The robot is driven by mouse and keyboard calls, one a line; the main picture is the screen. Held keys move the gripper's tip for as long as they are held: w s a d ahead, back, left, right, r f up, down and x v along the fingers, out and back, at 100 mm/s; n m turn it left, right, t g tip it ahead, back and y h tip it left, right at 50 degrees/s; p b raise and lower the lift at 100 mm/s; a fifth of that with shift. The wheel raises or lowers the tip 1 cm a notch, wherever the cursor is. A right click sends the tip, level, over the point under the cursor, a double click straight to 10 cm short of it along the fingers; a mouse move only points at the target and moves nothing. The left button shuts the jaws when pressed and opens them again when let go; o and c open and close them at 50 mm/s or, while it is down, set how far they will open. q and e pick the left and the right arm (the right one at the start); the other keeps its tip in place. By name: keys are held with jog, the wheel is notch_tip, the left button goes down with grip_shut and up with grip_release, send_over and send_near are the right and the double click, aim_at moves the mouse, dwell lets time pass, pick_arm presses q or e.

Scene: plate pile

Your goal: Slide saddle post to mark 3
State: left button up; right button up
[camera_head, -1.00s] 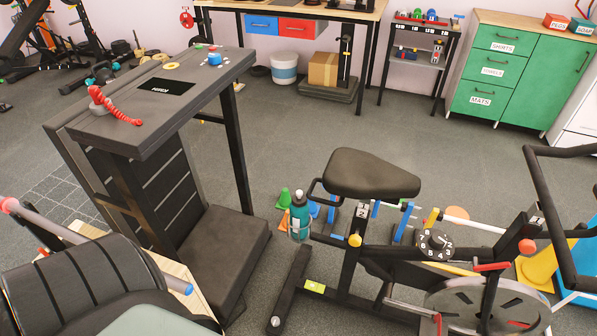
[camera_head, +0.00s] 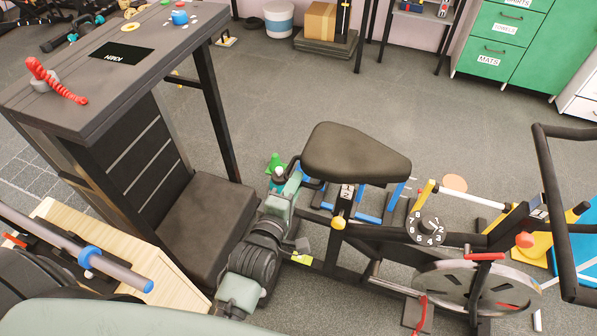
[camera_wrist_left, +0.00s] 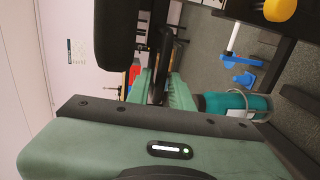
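The exercise bike's black saddle (camera_head: 355,155) sits on a dark saddle post (camera_head: 343,205). The post bears a small white number label (camera_head: 347,191), too small to read surely, with a yellow knob (camera_head: 338,223) below it. A black loop sticks out from the saddle's left end. My left gripper (camera_head: 290,183) is at this loop, left of and below the saddle. In the left wrist view, its green fingers (camera_wrist_left: 163,88) are on either side of a black bar; whether they press on it I cannot tell. My right gripper is not in view.
A teal bottle (camera_wrist_left: 236,104) in a holder is close beside my left fingers. A numbered dial (camera_head: 428,228) and flywheel (camera_head: 478,285) are to the right.

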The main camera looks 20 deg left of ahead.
pick_arm(q)
jog(key=shift+x, duration=2.25)
grip_shut()
jog(key=shift+f, duration=0.1)
